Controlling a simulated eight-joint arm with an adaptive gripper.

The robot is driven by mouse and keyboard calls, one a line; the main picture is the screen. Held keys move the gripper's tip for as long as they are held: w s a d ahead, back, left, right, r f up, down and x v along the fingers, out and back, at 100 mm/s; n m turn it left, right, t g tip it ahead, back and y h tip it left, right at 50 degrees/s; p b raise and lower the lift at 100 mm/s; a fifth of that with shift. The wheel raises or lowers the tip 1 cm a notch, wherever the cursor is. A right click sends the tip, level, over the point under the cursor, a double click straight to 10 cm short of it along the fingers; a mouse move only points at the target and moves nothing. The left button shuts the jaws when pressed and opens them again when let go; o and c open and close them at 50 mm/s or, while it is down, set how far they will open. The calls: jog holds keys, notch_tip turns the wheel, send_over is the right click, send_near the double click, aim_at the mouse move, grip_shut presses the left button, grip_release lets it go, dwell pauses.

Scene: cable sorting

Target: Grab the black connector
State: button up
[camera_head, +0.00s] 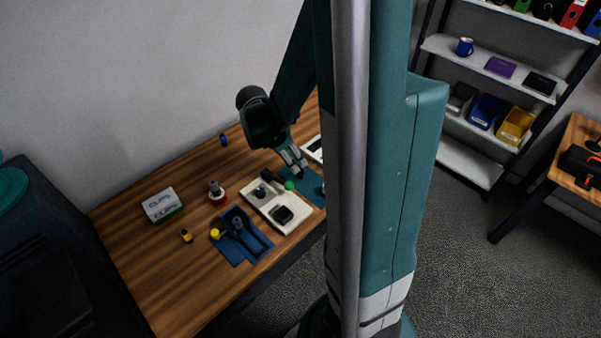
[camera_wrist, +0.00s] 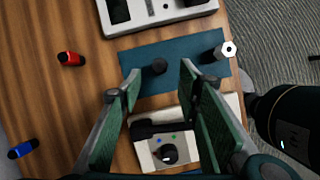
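Nothing shows between the pads, and the height above the piece is hard to judge. In the head view my gripper (camera_head: 294,164) hangs over the far right part of the wooden table, above the teal mat (camera_head: 314,190). The connector cannot be picked out clearly there.
A pale tray (camera_wrist: 185,14) with dark parts lies above the mat, and a pale box with a black knob (camera_wrist: 168,153) sits below. Red (camera_wrist: 70,59) and blue (camera_wrist: 22,149) pieces lie left on wood.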

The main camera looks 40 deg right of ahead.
aim_at(299, 166)
jog(key=shift+x, duration=1.15)
jog(key=shift+f, duration=0.1)
jog(key=shift+b+x, duration=0.55)
jog(key=shift+x, duration=1.95)
jog(key=shift+d, duration=0.15)
jog(key=c, duration=1)
